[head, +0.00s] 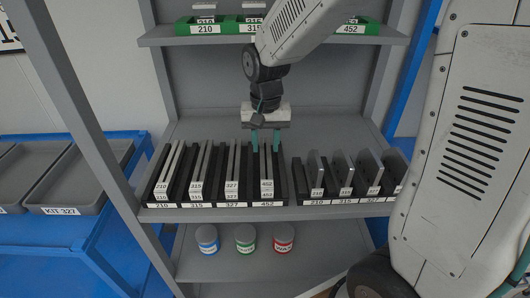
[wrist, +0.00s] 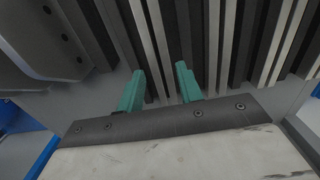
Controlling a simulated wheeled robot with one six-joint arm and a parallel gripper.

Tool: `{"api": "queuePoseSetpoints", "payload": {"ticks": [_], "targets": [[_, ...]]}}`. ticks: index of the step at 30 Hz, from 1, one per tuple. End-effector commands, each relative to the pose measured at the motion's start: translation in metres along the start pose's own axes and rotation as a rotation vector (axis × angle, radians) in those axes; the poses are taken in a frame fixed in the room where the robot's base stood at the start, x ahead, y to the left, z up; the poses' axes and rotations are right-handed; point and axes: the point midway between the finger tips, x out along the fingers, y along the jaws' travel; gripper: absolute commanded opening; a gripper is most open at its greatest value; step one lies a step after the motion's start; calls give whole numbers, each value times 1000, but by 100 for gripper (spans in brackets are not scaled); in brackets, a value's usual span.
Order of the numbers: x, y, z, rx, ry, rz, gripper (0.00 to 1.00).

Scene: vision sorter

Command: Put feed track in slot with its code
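A dark rack (head: 285,188) on the middle shelf holds pale, narrow feed tracks in slots labelled 210, 315, 327 and 452. Pairs of tracks stand in these slots, among them the 210 tracks (head: 161,187), 315 tracks (head: 195,187), 327 tracks (head: 231,187) and 452 tracks (head: 266,185). My gripper (head: 265,142) is at the back of the 452 slot, its teal fingers apart on either side of the pale tracks. In the wrist view, my gripper (wrist: 160,85) is open, with pale and dark strips running between and beyond the fingertips. Whether a finger touches a track is unclear.
A second row of upright grey plates (head: 343,172) stands close on the right, with labels at its front. Green trays (head: 186,27) sit on the upper shelf. Three cans (head: 245,239) stand on the lower shelf. Grey bins (head: 82,177) are at left.

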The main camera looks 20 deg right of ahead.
Motion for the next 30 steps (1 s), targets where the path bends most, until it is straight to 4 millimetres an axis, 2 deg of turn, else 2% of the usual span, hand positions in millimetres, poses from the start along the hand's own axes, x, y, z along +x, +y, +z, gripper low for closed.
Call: {"api": "queuePoseSetpoints", "payload": {"ticks": [3, 9, 13, 20, 23, 26, 30], "targets": [[-29, 0, -1, 0, 5, -2, 36], [-64, 0, 0, 0, 2, -1, 36], [-77, 0, 0, 0, 1, 0, 36], [-85, 4, 5, -7, 3, -2, 36], [-94, 14, 20, -33, 13, -6, 36], [-107, 30, 45, -80, 30, -12, 36], [-119, 56, 88, -162, 54, -18, 36]]}}
